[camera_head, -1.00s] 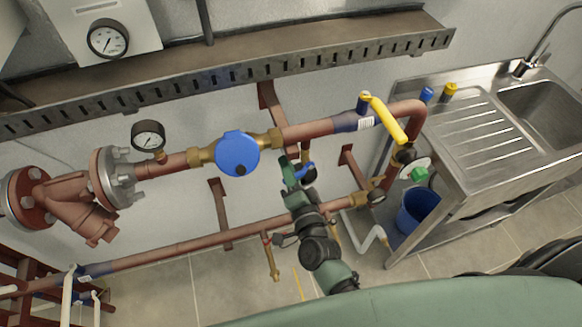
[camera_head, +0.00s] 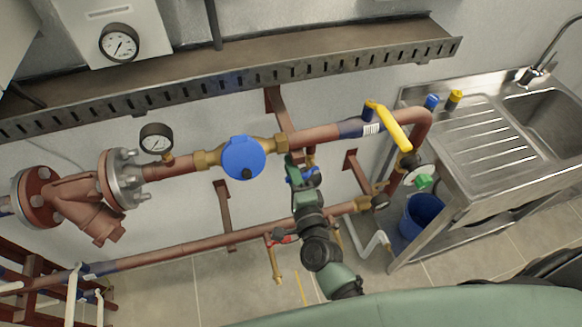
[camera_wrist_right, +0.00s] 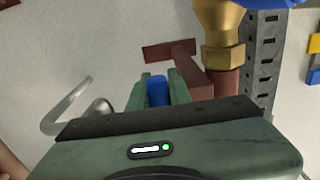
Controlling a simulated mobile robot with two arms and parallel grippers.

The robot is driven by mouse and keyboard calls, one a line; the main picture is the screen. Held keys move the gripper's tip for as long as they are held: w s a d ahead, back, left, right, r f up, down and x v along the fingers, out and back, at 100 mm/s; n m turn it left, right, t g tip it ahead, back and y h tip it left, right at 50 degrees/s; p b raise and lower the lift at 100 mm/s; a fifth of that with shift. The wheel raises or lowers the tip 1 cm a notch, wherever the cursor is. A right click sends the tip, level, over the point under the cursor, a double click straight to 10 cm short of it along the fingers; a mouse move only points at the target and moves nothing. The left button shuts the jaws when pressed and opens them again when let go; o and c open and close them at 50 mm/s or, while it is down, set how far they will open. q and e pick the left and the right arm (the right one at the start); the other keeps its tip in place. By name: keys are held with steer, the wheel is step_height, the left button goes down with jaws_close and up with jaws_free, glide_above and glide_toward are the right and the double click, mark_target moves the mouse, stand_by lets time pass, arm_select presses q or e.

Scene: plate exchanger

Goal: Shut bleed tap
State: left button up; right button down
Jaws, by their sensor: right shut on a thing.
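A small tap with a blue handle (camera_head: 293,176) sits on a short brass branch (camera_head: 311,158) below the upper copper pipe, just right of the round blue meter. My right gripper (camera_head: 291,164) reaches up to it from below and covers part of the handle. In the right wrist view the blue handle (camera_wrist_right: 158,92) lies between the two green fingers of my right gripper (camera_wrist_right: 158,84), which is shut on it. How far the tap is turned is hard to see. My left gripper is not in view.
The blue meter (camera_head: 243,158) and upper pipe (camera_head: 312,136) run close above my gripper. The lower pipe (camera_head: 185,247) passes behind my arm, with a red-handled brass tap (camera_head: 276,262) hanging nearby. A yellow lever (camera_head: 388,126) and steel sink (camera_head: 480,148) are at right.

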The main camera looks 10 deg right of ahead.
steer(key=c, duration=1.3)
jaws_free()
steer(key=shift+w+r, duration=0.1)
steer(key=shift+r, duration=0.05)
steer(key=shift+r, duration=0.1)
